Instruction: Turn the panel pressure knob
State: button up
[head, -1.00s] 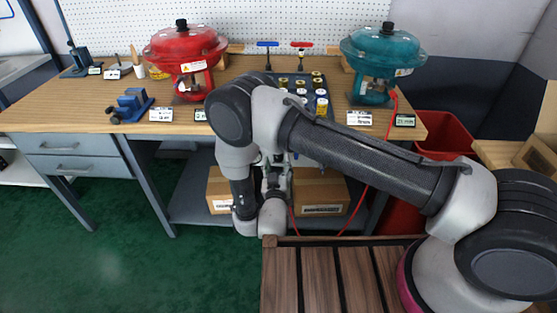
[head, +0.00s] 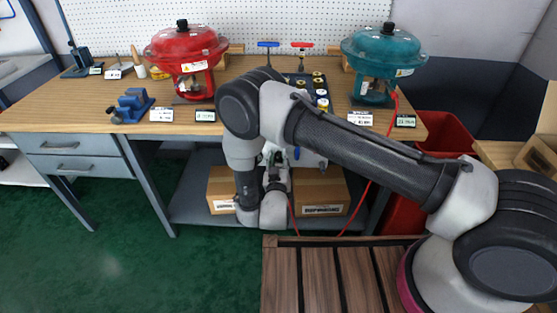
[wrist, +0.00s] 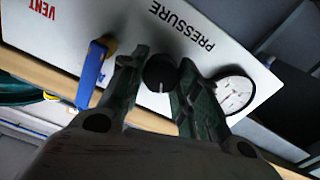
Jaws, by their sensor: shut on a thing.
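The black pressure knob (wrist: 160,72) is on a light panel (wrist: 205,22) under the word PRESSURE in the wrist view. A white mark shows on the knob's lower side. My gripper (wrist: 163,62) has one finger on each side of the knob and is shut on it. A round gauge (wrist: 235,92) sits to the right of the knob. In the head view my gripper (head: 277,160) is at the bench's front edge, and part of the panel (head: 309,159) shows beside it. The knob is hidden there.
A blue-handled valve (wrist: 91,75) is left of my fingers, near the red VENT label. The wooden bench (head: 120,90) holds a red actuator (head: 187,50) and a teal actuator (head: 384,50). Cardboard boxes (head: 320,192) stand on the shelf below. A red bin (head: 440,135) is at the right.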

jog(key=shift+m, duration=0.3)
jog(key=m, duration=0.3)
jog(key=shift+m, duration=0.3)
jog(key=m, duration=0.3)
jog(key=shift+d+m, duration=0.1)
jog(key=shift+m, duration=0.2)
jog(key=m, duration=0.6)
jog(key=shift+d+f+m, duration=0.1)
jog(key=shift+f+m, duration=0.05)
jog(key=shift+m, duration=0.25)
jog(key=o, duration=1)
jog(key=s, duration=0.7)
jog(key=shift+s, duration=0.3)
